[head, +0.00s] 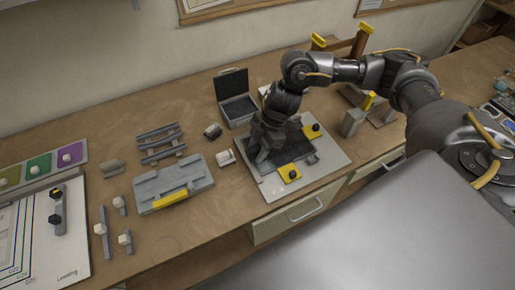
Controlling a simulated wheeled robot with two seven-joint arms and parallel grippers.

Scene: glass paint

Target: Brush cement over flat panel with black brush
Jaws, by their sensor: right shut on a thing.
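The flat panel is a dark sheet (325,147) on a pale grey board (334,163) on the workbench. Two yellow pieces with black knobs sit at its edges, one at the front (297,173) and one at the right (312,130). My right gripper (262,152) points down over the panel's left part, low to its surface. It is shut on a dark thing, taken as the black brush, which the gripper and wrist mostly hide. Whether the bristles touch the panel cannot be told. My left gripper is not in view.
An open black case (234,100) stands behind the board. A grey tray with a yellow strip (172,188) and several small grey tools lie to the left. A printed white board (75,243) is at far left. Grey and brown stands (353,122) stand right of the panel.

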